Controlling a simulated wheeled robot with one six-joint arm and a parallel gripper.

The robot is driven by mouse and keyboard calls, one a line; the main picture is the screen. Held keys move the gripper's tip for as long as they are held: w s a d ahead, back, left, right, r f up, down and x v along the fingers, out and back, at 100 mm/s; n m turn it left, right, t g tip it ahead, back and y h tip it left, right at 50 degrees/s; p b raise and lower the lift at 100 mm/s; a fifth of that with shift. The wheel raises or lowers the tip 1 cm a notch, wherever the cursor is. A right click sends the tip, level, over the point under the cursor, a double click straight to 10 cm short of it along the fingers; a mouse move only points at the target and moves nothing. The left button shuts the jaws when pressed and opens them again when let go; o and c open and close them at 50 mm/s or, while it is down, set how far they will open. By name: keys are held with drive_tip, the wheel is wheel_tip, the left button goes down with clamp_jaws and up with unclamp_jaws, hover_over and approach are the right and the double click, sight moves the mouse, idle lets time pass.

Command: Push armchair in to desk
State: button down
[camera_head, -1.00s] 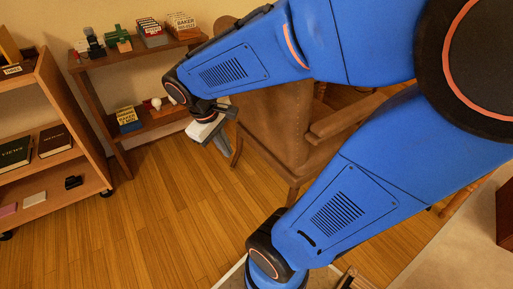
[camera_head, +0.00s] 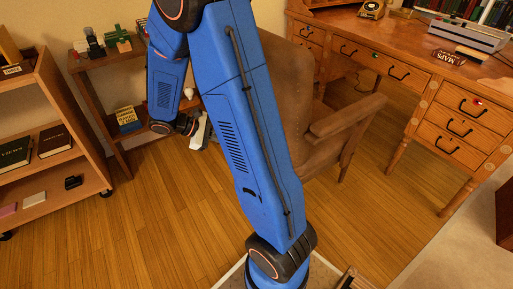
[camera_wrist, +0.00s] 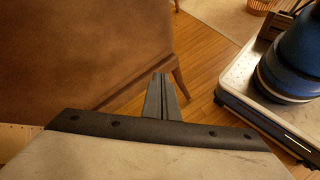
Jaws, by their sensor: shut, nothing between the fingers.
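The brown leather armchair (camera_head: 345,122) stands on the wood floor in front of the wooden desk (camera_head: 425,78), with its back toward the left. Its back is partly hidden by my arm in the head view. In the wrist view its brown panel (camera_wrist: 85,45) fills the upper left, with a wooden leg below. My gripper (camera_head: 205,140) is left of the chair, partly hidden behind my arm in the head view. In the wrist view the fingers (camera_wrist: 162,92) are shut and empty, close to the panel. I cannot tell whether they touch it.
A low wooden shelf (camera_head: 105,140) with boxes and small items stands behind my gripper. A book cart (camera_head: 45,180) is at the far left. Wood floor (camera_head: 150,240) is clear at front left.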

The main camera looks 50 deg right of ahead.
drive_tip(key=w+d+f+n+t+h, duration=0.1)
drive_tip(key=w+d+f+n+h, duration=0.15)
drive_tip(key=f, duration=0.45)
drive_tip(key=w+d+f+n+h, duration=0.2)
drive_tip(key=w+f+n+h, duration=0.15)
drive_tip(key=f, duration=0.35)
drive_tip(key=w+d+f+n+t+h, duration=0.1)
drive_tip(key=w+d+f+n+h, duration=0.2)
drive_tip(key=f, duration=0.4)
drive_tip(key=x, duration=1.3)
drive_tip(key=shift+w+f+y, duration=0.2)
drive_tip(key=shift+f+y, duration=0.15)
drive_tip(key=shift+y, duration=0.05)
drive_tip(key=shift+d, duration=0.15)
drive_tip(key=x, duration=2.4)
drive_tip(key=shift+s+d+r, duration=0.1)
drive_tip(key=shift+s+d, duration=0.15)
drive_tip(key=shift+s, duration=0.2)
drive_tip(key=shift+a, duration=0.1)
